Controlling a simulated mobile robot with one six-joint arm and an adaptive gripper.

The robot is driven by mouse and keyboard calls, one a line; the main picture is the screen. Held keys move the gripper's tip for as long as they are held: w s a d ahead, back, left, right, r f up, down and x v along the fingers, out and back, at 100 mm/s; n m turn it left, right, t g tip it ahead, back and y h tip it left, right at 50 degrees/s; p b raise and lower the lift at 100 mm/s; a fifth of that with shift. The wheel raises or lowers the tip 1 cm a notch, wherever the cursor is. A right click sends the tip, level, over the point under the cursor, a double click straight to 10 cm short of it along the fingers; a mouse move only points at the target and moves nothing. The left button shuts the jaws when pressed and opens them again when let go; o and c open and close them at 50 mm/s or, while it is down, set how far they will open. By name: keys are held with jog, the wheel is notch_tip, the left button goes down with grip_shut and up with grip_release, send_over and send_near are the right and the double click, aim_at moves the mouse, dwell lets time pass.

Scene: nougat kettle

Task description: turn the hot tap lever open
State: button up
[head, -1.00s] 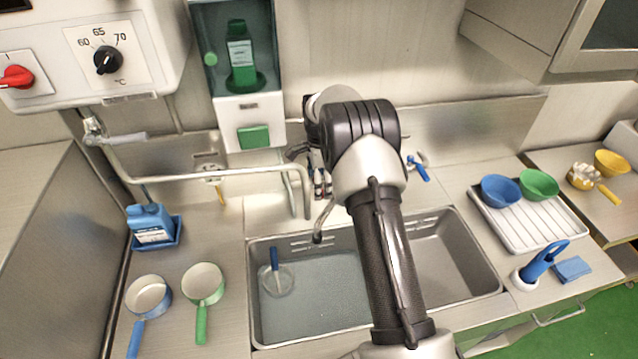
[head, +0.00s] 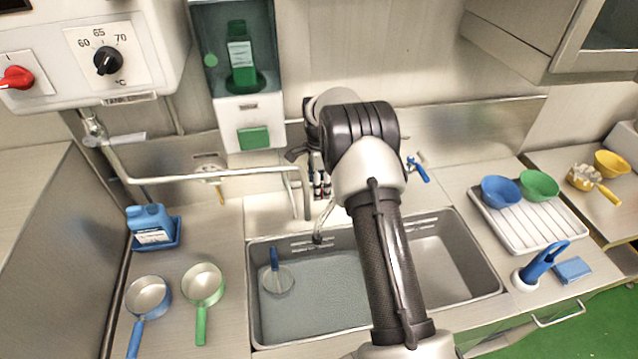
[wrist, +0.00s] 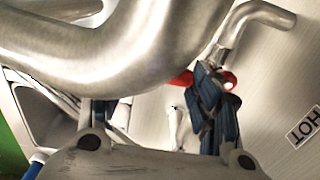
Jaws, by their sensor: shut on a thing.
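The hot tap lever (wrist: 182,80) is red and shows in the wrist view beside and behind the blue-padded right finger, below a bent metal pipe. A HOT label (wrist: 304,127) is on the wall to the right. In the head view my gripper (head: 319,185) is small and dark at the back of the sink, partly hidden by my arm, and the red lever cannot be made out there.
A large curved metal pipe (wrist: 130,55) passes close over the fingers. The sink (head: 255,320) holds water and a blue-handled ladle (head: 276,270). A blue tap lever (head: 418,170) is to the right of my arm. A long pipe (head: 215,176) runs in from the left.

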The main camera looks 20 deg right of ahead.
jog(key=c, duration=0.5)
jog(key=shift+o, duration=0.2)
jog(key=shift+d+n, duration=0.6)
jog(key=shift+n, duration=0.1)
jog(key=o, duration=1.5)
jog(key=shift+o, duration=0.2)
jog(key=shift+a, duration=0.15)
